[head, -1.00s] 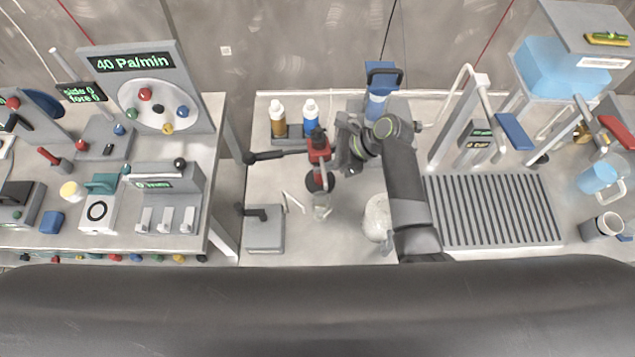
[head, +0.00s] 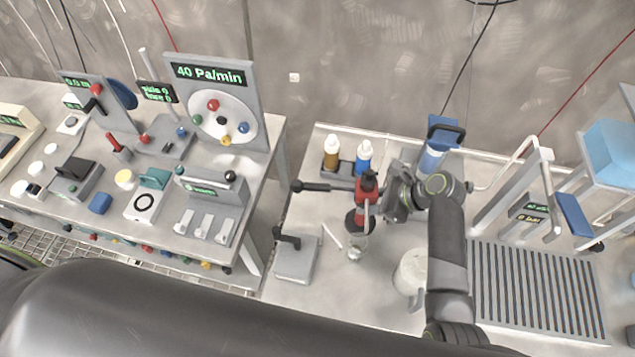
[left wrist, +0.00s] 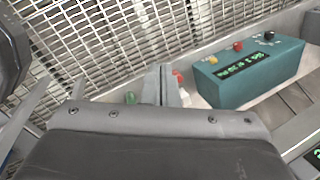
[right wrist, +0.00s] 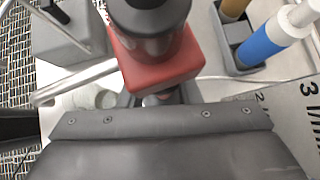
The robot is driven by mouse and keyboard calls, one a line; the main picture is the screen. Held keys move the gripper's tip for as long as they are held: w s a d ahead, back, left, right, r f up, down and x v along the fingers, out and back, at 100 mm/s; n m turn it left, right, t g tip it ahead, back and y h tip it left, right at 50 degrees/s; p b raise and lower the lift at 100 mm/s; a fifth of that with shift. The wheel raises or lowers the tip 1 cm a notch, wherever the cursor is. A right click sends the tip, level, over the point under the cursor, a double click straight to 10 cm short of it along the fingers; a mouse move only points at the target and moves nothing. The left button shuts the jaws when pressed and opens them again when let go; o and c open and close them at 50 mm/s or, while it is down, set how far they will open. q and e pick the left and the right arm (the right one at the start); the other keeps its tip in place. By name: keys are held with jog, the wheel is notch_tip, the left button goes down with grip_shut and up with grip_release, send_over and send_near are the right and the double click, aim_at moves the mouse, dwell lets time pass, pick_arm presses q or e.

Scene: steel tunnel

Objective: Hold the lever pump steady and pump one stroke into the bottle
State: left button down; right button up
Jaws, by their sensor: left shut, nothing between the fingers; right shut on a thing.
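The lever pump (head: 368,188) is red with a black top and dark round base, upright on the bench. My right gripper (head: 384,207) is at its right side and shut on it. In the right wrist view the pump's red block (right wrist: 155,55) fills the upper middle; the fingertips are mostly hidden. A pale metal tube (right wrist: 75,82) reaches left from the pump, over a small clear bottle (right wrist: 90,98). The bottle (head: 357,247) stands just in front of the pump. My left gripper (left wrist: 165,88) is shut and empty, away from the pump, and outside the head view.
Brown and blue-banded bottles (head: 347,157) stand in a rack behind the pump. A grey block with a black handle (head: 295,258) is left, a white round container (head: 411,272) right. A teal box (left wrist: 250,70) and wire grating (left wrist: 100,50) lie near my left gripper.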

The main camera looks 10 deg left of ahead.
pick_arm(q)
jog(key=w+a+r+m+t, duration=0.1)
jog(key=w+a+r+m, duration=0.15)
jog(key=w+r, duration=0.3)
jog(key=w+a+r+m, duration=0.1)
jog(key=w+a+r, duration=0.3)
jog(key=w+r, duration=0.15)
jog(key=w+d+r+m+t, duration=0.25)
jog(key=w+d+r, duration=0.3)
jog(key=w, duration=0.45)
jog(key=w+d+r+m+t, duration=0.25)
jog(key=w+d+r, duration=0.3)
jog(key=w, duration=0.35)
jog(key=w+d+r+g+h, duration=0.1)
jog(key=w+d+h, duration=0.15)
jog(key=d, duration=0.95)
jog(key=w+d+r+g+h, duration=0.1)
jog(key=w+d+h, duration=0.15)
jog(key=d, duration=0.95)
jog(key=s+d+r+m+g+h, duration=0.1)
jog(key=s+d+r+g+h, duration=0.1)
jog(key=d, duration=0.8)
jog(key=s+d+r+m+g+h, duration=0.1)
jog(key=s+d+r+m+h, duration=0.1)
jog(key=d+r, duration=0.5)
jog(key=s+d+h, duration=0.1)
jog(key=d+h, duration=0.1)
jog(key=d, duration=0.2)
jog(key=shift+d+r+g, duration=0.3)
jog(key=shift+g, duration=0.1)
